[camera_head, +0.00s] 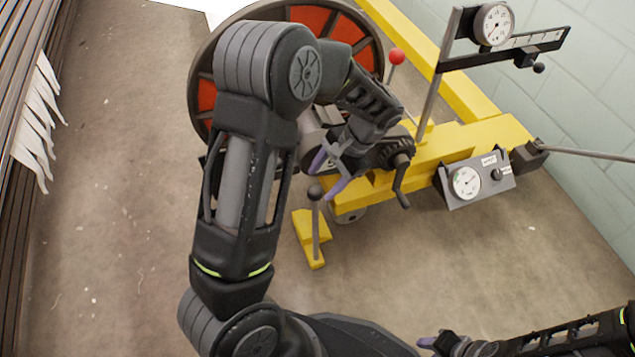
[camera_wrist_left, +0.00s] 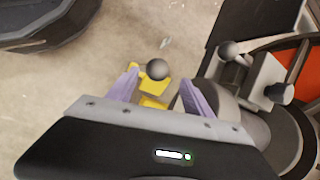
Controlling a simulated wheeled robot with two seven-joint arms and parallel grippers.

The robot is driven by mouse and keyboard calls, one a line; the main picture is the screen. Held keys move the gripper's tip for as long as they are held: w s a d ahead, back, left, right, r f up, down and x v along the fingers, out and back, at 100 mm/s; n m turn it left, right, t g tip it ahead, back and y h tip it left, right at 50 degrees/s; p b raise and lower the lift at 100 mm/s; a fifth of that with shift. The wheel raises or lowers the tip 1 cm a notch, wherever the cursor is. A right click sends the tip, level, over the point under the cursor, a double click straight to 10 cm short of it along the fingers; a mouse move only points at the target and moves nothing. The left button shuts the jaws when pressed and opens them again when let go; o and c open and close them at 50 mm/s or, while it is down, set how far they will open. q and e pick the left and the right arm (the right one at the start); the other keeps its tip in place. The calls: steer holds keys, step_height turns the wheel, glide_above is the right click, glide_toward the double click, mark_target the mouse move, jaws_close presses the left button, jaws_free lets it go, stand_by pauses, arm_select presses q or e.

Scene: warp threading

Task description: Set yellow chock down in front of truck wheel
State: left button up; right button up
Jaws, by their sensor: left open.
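The yellow chock (camera_head: 312,238) stands on the floor, with an upright grey rod and a dark ball knob (camera_head: 315,192). It is just left of the small grey truck wheel (camera_head: 346,214) under the yellow truck; contact cannot be told. My left gripper (camera_head: 328,174) is open above the chock, close to the knob. In the left wrist view the knob (camera_wrist_left: 157,69) shows between the spread purple fingers, apart from them, with the chock (camera_wrist_left: 152,86) below. My right gripper (camera_head: 430,342) is at the bottom right, away from the chock; its jaw opening is unclear.
The yellow truck frame (camera_head: 470,145) carries a large orange-and-black reel (camera_head: 310,20), a crank (camera_head: 402,180), a gauge box (camera_head: 475,180) and a dial post (camera_head: 495,24). Dark racks with white strips (camera_head: 35,130) line the left. The floor (camera_head: 120,200) between is clear.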

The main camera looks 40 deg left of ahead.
arm_select(q)
steer(key=p+v, duration=0.2)
steer(key=v, duration=0.5)
steer(key=shift+s, duration=0.1)
stand_by(0.4)
steer(key=s+d+f+n+t+h, duration=0.2)
steer(key=s+d+f+n+h, duration=0.1)
steer(key=s+d+f, duration=0.5)
steer(key=s+d+f+n+t+h, duration=0.2)
steer(key=s+d+f, duration=0.6)
steer(key=d+f, duration=0.4)
step_height(320, 180, down, 3)
steer(key=n+h, duration=0.1)
steer(key=h, duration=0.1)
steer(key=shift+s+d+f+h, duration=0.15)
steer(key=shift+s+h, duration=0.2)
steer(key=shift+h, duration=0.05)
steer(key=shift+d, duration=0.1)
steer(key=shift+c, duration=0.3)
stand_by(0.5)
